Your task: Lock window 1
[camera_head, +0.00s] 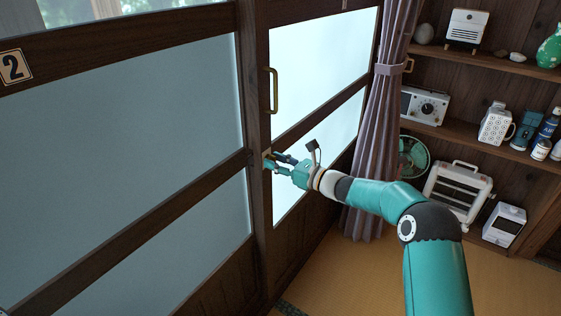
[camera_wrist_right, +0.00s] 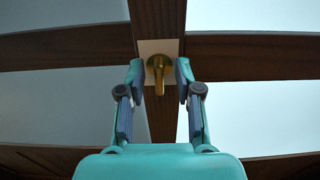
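A brass lock knob (camera_wrist_right: 159,68) sits on a pale plate (camera_wrist_right: 147,47) on the dark wooden stile (camera_head: 252,110) where two frosted sliding windows meet. The knob's stem points down in the right wrist view. My right gripper (camera_head: 272,161) is at the lock in the head view, reaching in from the right. In the wrist view its fingers (camera_wrist_right: 160,82) are open, one on each side of the knob. A gap shows on both sides of it, so the knob is not gripped. In the head view the gripper mostly hides the lock. My left gripper is not in view.
The left window (camera_head: 120,110) bears a "2" plate (camera_head: 14,67). The right window (camera_head: 318,65) has a brass pull handle (camera_head: 273,90) above my gripper. A purple curtain (camera_head: 382,120) hangs beside it. Shelves (camera_head: 470,125) with appliances stand at right. Some tatami floor (camera_head: 350,275) is clear.

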